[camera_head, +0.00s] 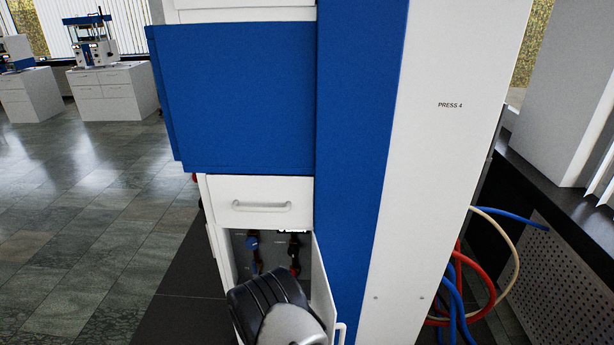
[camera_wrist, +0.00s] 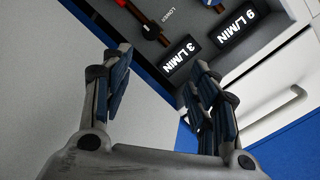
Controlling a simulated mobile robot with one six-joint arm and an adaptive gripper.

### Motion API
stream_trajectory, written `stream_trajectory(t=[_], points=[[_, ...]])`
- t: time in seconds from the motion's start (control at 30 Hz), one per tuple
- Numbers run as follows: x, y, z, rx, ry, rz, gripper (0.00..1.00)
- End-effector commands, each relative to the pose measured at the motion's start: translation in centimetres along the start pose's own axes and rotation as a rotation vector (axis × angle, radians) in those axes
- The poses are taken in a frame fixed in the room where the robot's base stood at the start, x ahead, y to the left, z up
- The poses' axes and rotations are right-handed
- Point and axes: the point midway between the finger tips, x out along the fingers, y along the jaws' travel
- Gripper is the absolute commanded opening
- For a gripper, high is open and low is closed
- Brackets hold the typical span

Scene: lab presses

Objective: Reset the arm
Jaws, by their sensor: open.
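My gripper (camera_wrist: 160,62) shows in the wrist view with its two dark blue-padded fingers spread apart and nothing between them. In the head view, my grey and black wrist is at the bottom centre, in front of the open lower compartment (camera_head: 240,262) of the press marked PRESS 4 (camera_head: 450,150). The fingers are hidden there. In the wrist view, two black displays beyond the fingers read 3 L/MIN (camera_wrist: 180,55) and 9 L/MIN (camera_wrist: 248,22). A valve (camera_wrist: 145,20) with a label reading LOWER lies beside them.
The compartment's white door (camera_head: 325,290) stands open right of my wrist. A white drawer (camera_head: 262,190) with a handle is shut above it. Red, blue and cream hoses (camera_head: 460,285) hang at the right. Open tiled floor (camera_head: 80,210) lies to the left.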

Motion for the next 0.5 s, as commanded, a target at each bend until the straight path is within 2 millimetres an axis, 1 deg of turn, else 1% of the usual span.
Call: stream_trajectory(t=[0.03, 0.1, 0.17, 0.27, 0.3, 0.37, 0.4, 0.47, 0.5], points=[[0.7, -1.4, -0.8, 0.001, -0.01, 0.015, 0.54], [1.5, -3.0, -1.7, -0.009, -0.037, 0.043, 0.54], [2.1, -4.8, -2.8, -0.02, -0.064, 0.068, 0.54], [2.7, -8.0, -5.1, -0.051, -0.127, 0.114, 0.54], [2.7, -9.2, -6.2, -0.067, -0.154, 0.132, 0.54], [2.4, -11.1, -7.8, -0.095, -0.198, 0.156, 0.54], [2.1, -12.3, -8.9, -0.116, -0.228, 0.169, 0.54], [1.3, -13.9, -10.7, -0.148, -0.272, 0.188, 0.54], [0.7, -14.9, -11.9, -0.172, -0.301, 0.199, 0.54]])
